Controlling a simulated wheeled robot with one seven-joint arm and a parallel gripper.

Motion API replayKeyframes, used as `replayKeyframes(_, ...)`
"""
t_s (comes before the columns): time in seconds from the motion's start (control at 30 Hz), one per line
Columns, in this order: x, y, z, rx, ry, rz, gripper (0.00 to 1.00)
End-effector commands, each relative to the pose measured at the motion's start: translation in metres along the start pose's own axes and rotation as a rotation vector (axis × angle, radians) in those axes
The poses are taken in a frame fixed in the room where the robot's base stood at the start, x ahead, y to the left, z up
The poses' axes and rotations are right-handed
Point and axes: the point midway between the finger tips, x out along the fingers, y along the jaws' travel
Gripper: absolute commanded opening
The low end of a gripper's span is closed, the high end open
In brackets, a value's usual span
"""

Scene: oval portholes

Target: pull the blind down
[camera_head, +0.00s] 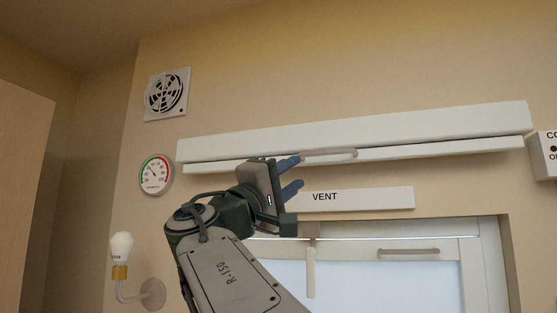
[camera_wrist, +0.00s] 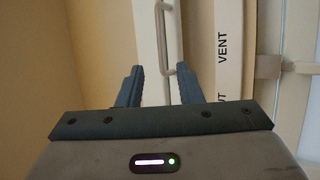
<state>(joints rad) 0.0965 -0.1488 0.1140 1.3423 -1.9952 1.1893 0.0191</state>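The blind is rolled up below a long white cassette (camera_head: 360,131) on the wall above the window. Its white bottom bar (camera_head: 222,168) sits just under the cassette and carries a grey bow handle (camera_head: 338,154). My gripper (camera_head: 292,175) is at the left end of this handle, fingers pointing right. In the wrist view the open fingers (camera_wrist: 159,72) stand apart, with the near end of the handle (camera_wrist: 163,38) between the lines of their tips. The gap between them is empty or holds only the handle's end; I cannot tell how deep it reaches.
A white "VENT" strip (camera_head: 365,199) lies just below the bar, close to my gripper. The window (camera_head: 365,285) below has its own grey handle (camera_head: 408,251). A dial gauge (camera_head: 156,175), fan grille (camera_head: 167,93) and wall lamp (camera_head: 121,250) are left; a switch box (camera_head: 546,155) is right.

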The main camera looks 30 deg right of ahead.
Motion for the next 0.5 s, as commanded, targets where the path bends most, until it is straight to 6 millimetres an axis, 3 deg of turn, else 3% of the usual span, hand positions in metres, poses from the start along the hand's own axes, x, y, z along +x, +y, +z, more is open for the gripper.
replayKeyframes(0.3, 0.072, 0.004, -0.001, -0.003, -0.002, -0.001, 0.33)
replayKeyframes(0.5, 0.102, 0.003, -0.001, -0.001, -0.001, -0.002, 0.33)
